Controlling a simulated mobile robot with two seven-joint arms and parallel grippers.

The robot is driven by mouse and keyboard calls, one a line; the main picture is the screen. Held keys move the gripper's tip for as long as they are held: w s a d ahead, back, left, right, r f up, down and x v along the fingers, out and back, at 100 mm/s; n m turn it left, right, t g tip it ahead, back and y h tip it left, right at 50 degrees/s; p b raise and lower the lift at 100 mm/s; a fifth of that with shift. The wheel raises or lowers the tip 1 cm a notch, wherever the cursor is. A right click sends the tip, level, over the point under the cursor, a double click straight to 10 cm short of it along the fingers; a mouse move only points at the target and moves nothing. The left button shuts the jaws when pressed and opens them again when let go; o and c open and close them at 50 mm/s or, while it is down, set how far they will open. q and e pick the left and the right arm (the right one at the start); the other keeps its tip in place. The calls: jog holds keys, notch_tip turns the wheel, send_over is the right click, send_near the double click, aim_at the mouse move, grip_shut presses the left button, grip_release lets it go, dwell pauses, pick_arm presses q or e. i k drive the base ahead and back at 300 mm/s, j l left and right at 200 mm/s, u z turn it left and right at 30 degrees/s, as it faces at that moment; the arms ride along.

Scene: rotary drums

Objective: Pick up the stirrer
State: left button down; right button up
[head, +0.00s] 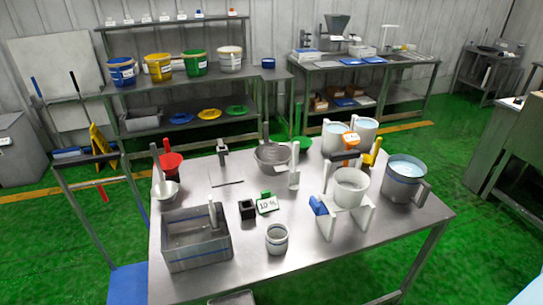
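No single object is clearly identifiable as the stirrer. Another upright pale handle (213,214) rises from the grey rectangular tub (195,250) at the front left. A white paddle-like piece (294,179) stands beside the grey round bowl (272,157) near the middle. The lower ends of the two handles are hidden or too small to make out. Neither of my grippers is in view.
Shelves with coloured buckets stand behind. The table's front right is clear.

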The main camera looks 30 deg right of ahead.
aim_at(294, 184)
jog(key=z, duration=2)
jog(key=i+u, duration=0.15)
jog(key=i, duration=0.45)
jog(key=i+l+u, duration=0.15)
jog(key=i, duration=0.4)
